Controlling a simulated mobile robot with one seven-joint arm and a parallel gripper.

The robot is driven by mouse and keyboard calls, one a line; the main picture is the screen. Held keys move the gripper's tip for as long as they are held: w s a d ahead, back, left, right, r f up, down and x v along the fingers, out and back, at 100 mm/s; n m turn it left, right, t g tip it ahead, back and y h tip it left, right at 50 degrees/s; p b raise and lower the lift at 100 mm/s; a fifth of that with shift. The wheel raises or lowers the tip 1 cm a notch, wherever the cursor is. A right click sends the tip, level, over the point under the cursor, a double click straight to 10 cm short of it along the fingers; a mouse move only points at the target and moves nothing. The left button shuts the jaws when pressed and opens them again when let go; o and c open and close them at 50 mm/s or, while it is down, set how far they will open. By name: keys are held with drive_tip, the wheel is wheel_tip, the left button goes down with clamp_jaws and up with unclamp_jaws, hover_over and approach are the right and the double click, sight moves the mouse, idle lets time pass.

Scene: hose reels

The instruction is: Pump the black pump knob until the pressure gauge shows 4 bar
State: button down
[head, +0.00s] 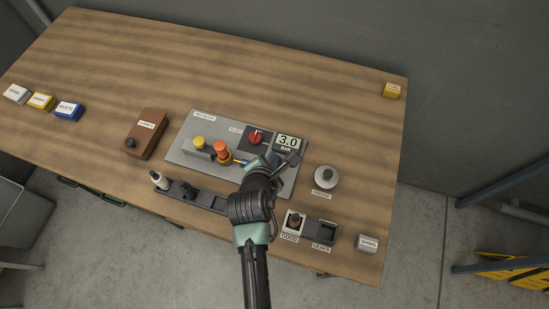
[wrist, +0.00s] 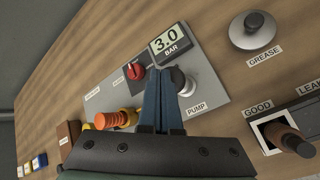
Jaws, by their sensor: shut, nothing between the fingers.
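The pressure gauge (head: 288,142) is a small display that reads 3.0 BAR, and it also shows in the wrist view (wrist: 167,43). It stands at the back right of a grey plate (head: 180,157). The pump knob (wrist: 186,84) is beside the PUMP label (wrist: 196,107) in the wrist view, partly hidden by my fingers. My gripper (wrist: 165,76) is shut and empty, with its fingertips just left of the knob in that view. I cannot tell whether they touch. In the head view my gripper (head: 285,160) covers the pump area.
A red knob (head: 255,138) on a dark box and an orange fitting (head: 221,148) are left of the gauge. A round GREASE pot (head: 326,176) stands to the right. GOOD and LEAKS bins (head: 322,228) are in front.

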drive_tip(key=shift+f+b, duration=0.6)
drive_tip(key=shift+f, duration=0.75)
idle(0.7)
drive_tip(key=shift+s, duration=0.1)
drive_tip(key=shift+r+p, duration=1.8)
drive_tip(key=shift+p, duration=0.25)
wheel_tip(320, 180, up, 5)
drive_tip(key=p, duration=0.5)
drive_tip(key=shift+r, duration=0.1)
idle(0.9)
